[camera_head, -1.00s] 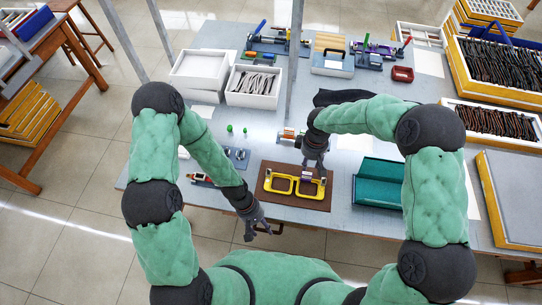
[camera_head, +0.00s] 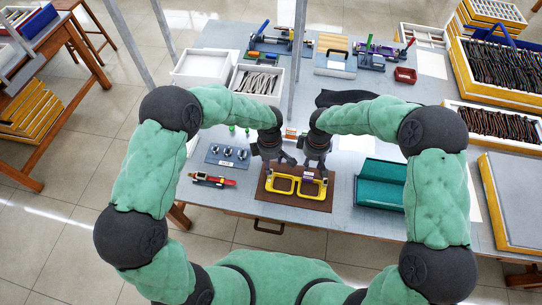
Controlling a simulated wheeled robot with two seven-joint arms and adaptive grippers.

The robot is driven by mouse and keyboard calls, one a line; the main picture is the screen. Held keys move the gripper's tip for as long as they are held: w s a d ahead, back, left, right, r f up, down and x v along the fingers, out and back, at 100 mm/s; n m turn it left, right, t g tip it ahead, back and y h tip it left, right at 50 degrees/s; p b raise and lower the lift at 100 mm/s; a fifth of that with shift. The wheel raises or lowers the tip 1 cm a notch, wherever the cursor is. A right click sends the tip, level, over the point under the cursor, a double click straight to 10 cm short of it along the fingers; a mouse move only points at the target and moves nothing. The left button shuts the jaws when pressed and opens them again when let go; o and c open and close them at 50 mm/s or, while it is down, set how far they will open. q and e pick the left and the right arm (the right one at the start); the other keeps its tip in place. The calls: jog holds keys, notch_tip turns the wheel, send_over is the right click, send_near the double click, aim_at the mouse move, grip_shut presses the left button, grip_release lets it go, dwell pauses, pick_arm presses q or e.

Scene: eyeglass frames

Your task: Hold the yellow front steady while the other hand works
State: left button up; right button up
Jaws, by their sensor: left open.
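The yellow front (camera_head: 283,193) lies flat on a brown mat (camera_head: 300,203) near the table's front edge, its two lens openings facing up. My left gripper (camera_head: 283,164) is open, just behind and above the left part of the yellow front; I see no contact. My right gripper (camera_head: 315,168) points down over the right part of the front. A small purplish-grey piece (camera_head: 308,175) shows below it, at the front's back edge. Whether the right fingers hold anything is too small to tell.
A teal tray (camera_head: 380,203) lies right of the mat. A dark pad with several small parts (camera_head: 228,155) and a red-handled tool (camera_head: 222,182) lie left. White boxes (camera_head: 201,68) and more tools stand at the back.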

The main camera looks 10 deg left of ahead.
aim_at(271, 172)
pick_arm(q)
jog(key=shift+n, duration=0.3)
jog(key=f, duration=0.3)
jog(key=w+f, duration=0.1)
jog(key=f, duration=0.5)
jog(key=shift+w+f, duration=0.2)
jog(key=shift+f, duration=0.1)
grip_shut()
dwell(0.5)
